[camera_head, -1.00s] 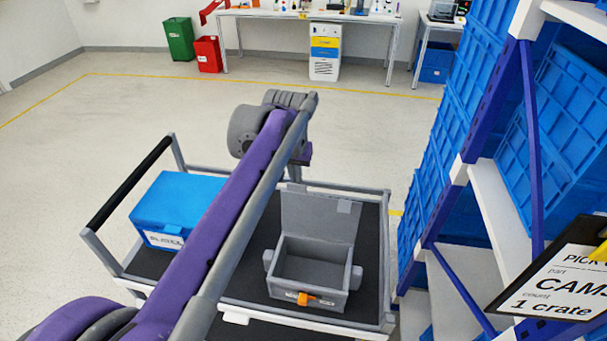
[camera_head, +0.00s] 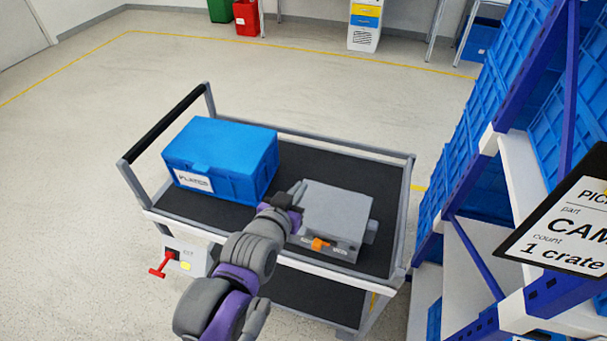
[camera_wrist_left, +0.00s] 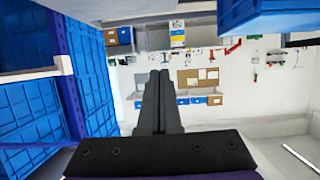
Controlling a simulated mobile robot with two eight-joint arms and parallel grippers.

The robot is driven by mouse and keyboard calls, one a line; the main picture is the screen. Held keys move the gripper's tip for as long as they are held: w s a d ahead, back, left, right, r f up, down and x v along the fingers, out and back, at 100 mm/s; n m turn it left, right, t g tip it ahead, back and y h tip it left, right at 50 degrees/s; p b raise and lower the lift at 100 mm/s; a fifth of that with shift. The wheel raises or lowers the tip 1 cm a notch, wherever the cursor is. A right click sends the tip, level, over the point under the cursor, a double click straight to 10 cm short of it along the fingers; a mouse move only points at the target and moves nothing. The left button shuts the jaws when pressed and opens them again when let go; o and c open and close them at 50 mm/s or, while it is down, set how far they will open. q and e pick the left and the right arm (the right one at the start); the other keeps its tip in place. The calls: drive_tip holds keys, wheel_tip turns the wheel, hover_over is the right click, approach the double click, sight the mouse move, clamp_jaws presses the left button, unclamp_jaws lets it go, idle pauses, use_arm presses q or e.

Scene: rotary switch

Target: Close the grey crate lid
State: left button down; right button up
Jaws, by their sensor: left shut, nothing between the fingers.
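The grey crate (camera_head: 335,245) sits on the cart's dark top deck. Its grey lid (camera_head: 338,205) lies flat over the top, and the inside is hidden. An orange latch (camera_head: 320,244) shows on the front. My left arm reaches in from below, and my left gripper (camera_head: 297,192) is at the left edge of the lid; I cannot tell whether it touches. In the left wrist view the left gripper's dark fingers (camera_wrist_left: 160,82) are together with nothing between them. The crate is not clear in that view. My right gripper is not in view.
A blue lidded box (camera_head: 222,160) stands on the cart left of the grey crate. The cart (camera_head: 345,147) has a raised rail and a black handle (camera_head: 160,123). Blue crates on a shelf rack (camera_head: 500,185) stand close on the right. Open floor lies behind the cart.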

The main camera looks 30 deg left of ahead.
use_arm(q)
drive_tip(key=shift+s+d+f+t+b, duration=0.15)
drive_tip(key=shift+s+f+t+b, duration=0.4)
drive_tip(key=shift+f, duration=0.3)
drive_tip(key=shift+s+d+f+t+b, duration=0.1)
drive_tip(key=shift+s+f+t+b, duration=0.5)
drive_tip(key=shift+f, duration=0.25)
wheel_tip(320, 180, down, 9)
drive_tip(key=s+t+y+b, duration=0.1)
drive_tip(key=s+t+b, duration=0.1)
drive_tip(key=b, duration=0.6)
drive_tip(key=shift+s+d+t+b, duration=0.3)
drive_tip(key=shift+d+t+b, duration=0.05)
